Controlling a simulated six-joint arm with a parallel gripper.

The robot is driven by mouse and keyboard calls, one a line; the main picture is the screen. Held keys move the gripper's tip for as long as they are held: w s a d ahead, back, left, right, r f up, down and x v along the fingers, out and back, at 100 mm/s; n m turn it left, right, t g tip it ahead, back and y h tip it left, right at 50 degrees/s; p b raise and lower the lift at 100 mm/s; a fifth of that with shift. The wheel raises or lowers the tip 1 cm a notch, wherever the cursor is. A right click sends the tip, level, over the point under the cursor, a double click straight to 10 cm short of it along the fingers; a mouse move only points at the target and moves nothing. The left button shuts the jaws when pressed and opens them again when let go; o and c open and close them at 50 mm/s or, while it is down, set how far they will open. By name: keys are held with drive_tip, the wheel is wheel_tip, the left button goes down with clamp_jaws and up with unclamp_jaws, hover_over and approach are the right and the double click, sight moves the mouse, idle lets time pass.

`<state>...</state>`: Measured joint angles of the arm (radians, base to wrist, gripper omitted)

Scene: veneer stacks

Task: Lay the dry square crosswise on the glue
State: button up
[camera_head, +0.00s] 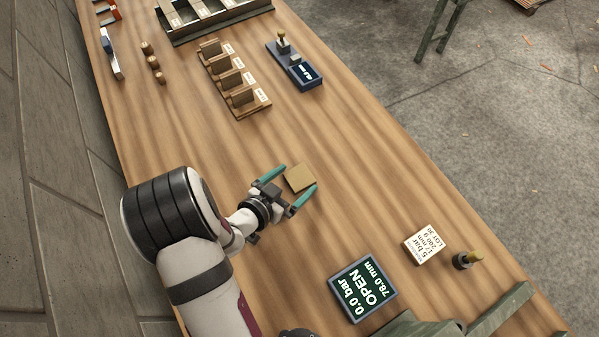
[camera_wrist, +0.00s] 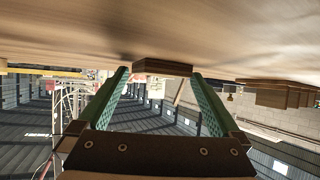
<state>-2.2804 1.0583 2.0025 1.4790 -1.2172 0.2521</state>
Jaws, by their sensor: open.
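A tan wooden square (camera_head: 299,178) lies on the bench, and its edge shows in the wrist view (camera_wrist: 162,67). My gripper (camera_head: 299,177) is open, with its two teal fingers reaching to either side of the square. In the wrist view my gripper (camera_wrist: 160,73) has the square between its fingertips, with a small gap visible on each side. I cannot tell from these frames whether the square's face is dry or bears glue. No glue patch is clearly visible elsewhere.
A wooden rack (camera_head: 222,62) of labelled slots holds upright pieces further up the bench (camera_head: 330,130). A blue device (camera_head: 308,77) stands beside it. A display (camera_head: 362,288) reads 0.0 bar, OPEN, 78.0 mm. A label card (camera_head: 424,246), a dark knob (camera_head: 466,260) and green beams (camera_head: 500,311) sit lower right.

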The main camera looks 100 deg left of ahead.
drive_tip(key=shift+a, duration=0.1)
drive_tip(key=c, duration=1.3)
drive_tip(key=shift+r, duration=0.1)
